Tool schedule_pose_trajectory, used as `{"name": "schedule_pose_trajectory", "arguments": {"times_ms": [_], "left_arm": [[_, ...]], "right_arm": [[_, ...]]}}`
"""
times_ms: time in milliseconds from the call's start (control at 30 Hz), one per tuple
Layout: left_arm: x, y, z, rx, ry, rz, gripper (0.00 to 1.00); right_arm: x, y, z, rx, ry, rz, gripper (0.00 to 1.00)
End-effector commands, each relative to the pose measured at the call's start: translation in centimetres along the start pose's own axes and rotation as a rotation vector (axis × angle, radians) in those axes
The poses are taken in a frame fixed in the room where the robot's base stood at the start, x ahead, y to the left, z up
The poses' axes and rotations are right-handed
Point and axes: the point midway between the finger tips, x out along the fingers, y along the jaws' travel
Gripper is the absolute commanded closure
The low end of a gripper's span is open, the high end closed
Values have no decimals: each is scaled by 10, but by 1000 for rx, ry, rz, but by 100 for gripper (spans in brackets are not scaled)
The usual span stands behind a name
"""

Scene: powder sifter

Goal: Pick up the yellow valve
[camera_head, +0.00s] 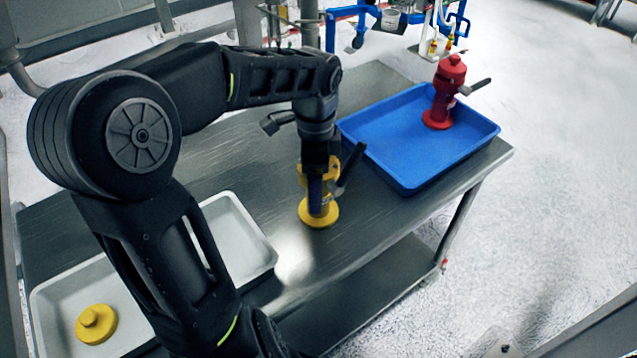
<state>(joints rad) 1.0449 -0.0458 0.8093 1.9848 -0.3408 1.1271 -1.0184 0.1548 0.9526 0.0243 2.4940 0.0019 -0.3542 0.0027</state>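The yellow valve (319,217) stands upright on the dark metal table, with its round base flat on the top. My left gripper (318,180) points down over the valve's upper body. A dark finger lies in front of the yellow body, and a dark bar sticks out to the right at the same height; I cannot tell if the bar is the valve's handle or part of the gripper. The far side of the valve is hidden, so I cannot see whether the fingers are closed on it. My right gripper is not in view.
A blue tray (400,178) at the right holds a red valve (443,95) standing at its far corner. A white tray (262,243) at the left, partly behind my arm, holds a yellow round part (96,323). The table (375,215) is bare around the yellow valve.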

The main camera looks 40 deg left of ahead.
Motion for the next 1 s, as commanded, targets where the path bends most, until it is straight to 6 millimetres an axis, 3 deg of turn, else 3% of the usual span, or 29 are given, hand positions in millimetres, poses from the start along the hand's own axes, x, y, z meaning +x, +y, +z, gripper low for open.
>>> {"name": "schedule_pose_trajectory", "arguments": {"times_ms": [133, 1000], "left_arm": [[0, 0, 0, 0, 0, 0, 4], [0, 0, 0, 0, 0, 0, 75]], "right_arm": [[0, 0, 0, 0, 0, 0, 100], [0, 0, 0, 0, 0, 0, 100]]}}
